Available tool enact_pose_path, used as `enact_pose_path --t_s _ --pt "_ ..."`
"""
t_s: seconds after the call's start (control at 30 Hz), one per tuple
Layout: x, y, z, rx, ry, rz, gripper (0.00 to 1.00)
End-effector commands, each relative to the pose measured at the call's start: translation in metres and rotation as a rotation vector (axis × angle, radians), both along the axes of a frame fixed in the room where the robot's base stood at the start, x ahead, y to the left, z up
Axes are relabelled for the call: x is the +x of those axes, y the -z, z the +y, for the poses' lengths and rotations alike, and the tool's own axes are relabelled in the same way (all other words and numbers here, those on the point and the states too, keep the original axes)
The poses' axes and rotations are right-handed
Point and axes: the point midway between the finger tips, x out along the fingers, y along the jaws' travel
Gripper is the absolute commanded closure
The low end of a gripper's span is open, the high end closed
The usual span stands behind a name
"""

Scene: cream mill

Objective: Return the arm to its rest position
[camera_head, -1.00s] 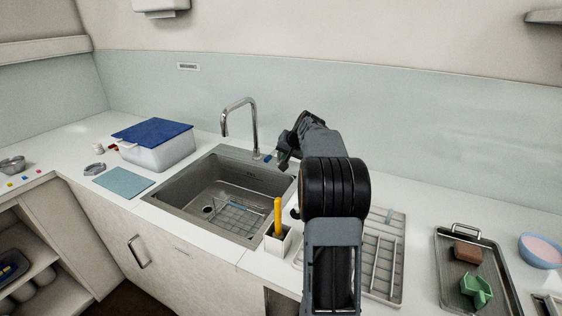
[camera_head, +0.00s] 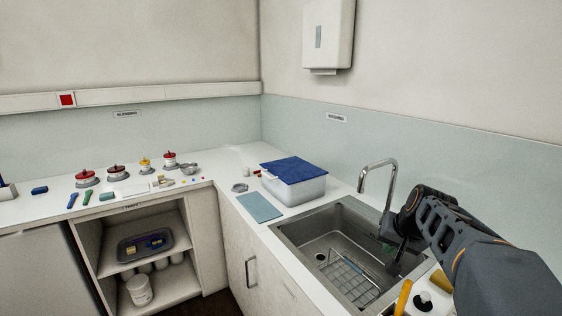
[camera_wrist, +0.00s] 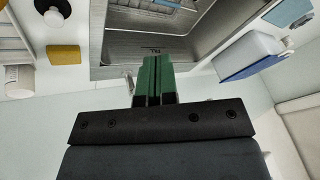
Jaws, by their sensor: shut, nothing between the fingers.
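My arm reaches in from the lower right of the head view and bends over the right side of the sink (camera_head: 330,232). My gripper (camera_wrist: 154,62) shows in the wrist view with its two green fingers together and nothing between them. In the head view the gripper (camera_head: 389,248) is small and partly hidden by my wrist, near the sink's right edge and below the faucet (camera_head: 391,172). I cannot tell its exact height above the sink.
A white tub with a blue lid (camera_head: 293,170) and a light blue mat (camera_head: 259,207) are left of the sink. A wire rack (camera_head: 352,279) lies in the basin. A yellow-handled tool (camera_head: 403,297) stands near my arm.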

Motion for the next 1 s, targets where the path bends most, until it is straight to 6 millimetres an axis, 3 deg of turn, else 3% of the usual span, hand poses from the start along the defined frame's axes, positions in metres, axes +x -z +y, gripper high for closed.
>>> enact_pose_path --t_s 0.03,0.2,0.43,0.53,1.0 --pt "-0.022 -0.001 0.027 -0.028 -0.059 0.02 1.0" --pt "-0.085 0.021 0.078 -0.113 -0.205 0.079 1.0" --pt "-0.148 0.05 0.109 -0.201 -0.348 0.121 1.0" --pt "-0.16 0.058 0.112 -0.219 -0.377 0.13 1.0" --pt "-0.161 0.059 0.112 -0.22 -0.379 0.131 1.0"
